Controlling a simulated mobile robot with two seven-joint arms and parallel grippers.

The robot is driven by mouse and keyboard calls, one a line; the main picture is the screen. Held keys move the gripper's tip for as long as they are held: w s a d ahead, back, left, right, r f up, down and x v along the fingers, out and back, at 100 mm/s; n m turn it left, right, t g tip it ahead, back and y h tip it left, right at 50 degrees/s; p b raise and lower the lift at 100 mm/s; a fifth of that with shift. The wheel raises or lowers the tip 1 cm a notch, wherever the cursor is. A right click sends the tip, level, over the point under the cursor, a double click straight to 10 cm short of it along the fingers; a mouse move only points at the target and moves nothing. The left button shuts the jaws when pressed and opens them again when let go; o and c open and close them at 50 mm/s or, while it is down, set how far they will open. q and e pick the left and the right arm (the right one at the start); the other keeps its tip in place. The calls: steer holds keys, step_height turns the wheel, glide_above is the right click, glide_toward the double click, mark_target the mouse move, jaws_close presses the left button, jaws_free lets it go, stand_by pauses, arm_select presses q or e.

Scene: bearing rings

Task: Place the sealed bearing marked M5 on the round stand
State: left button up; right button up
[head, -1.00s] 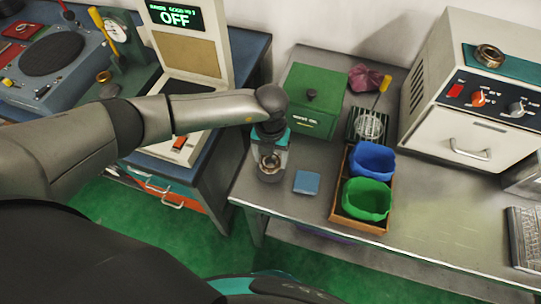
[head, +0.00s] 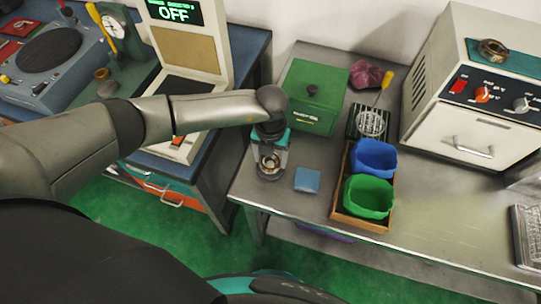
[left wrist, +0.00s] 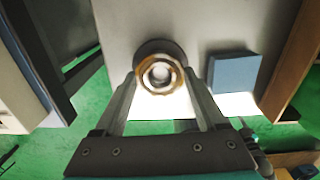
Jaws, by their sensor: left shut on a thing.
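My left gripper (head: 270,155) points down at the left end of the steel table. It is shut on a bearing ring (head: 269,163), which shows in the left wrist view (left wrist: 143,76) with a brownish outer rim and a bright centre. A dark round stand (left wrist: 155,46) shows just behind and under the ring in the left wrist view. The ring overlaps the stand in the picture; I cannot tell whether they touch. No M5 marking is legible. My right gripper is not in view.
A blue block (head: 308,180) lies right of the stand. A wooden tray (head: 344,214) holds blue and green bowls. A green box (head: 308,97) stands behind. Another ring (head: 492,50) sits on the white oven (head: 455,125). The table's front edge is close.

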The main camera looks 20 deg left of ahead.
arm_select(q)
steer(key=shift+f+b, duration=0.4)
steer(key=shift+f, duration=0.15)
stand_by(0.4)
steer(key=o, duration=1.3)
step_height(320, 180, up, 7)
steer(key=p, duration=0.6)
steer(key=shift+r+p, duration=0.1)
steer(key=shift+p, duration=0.2)
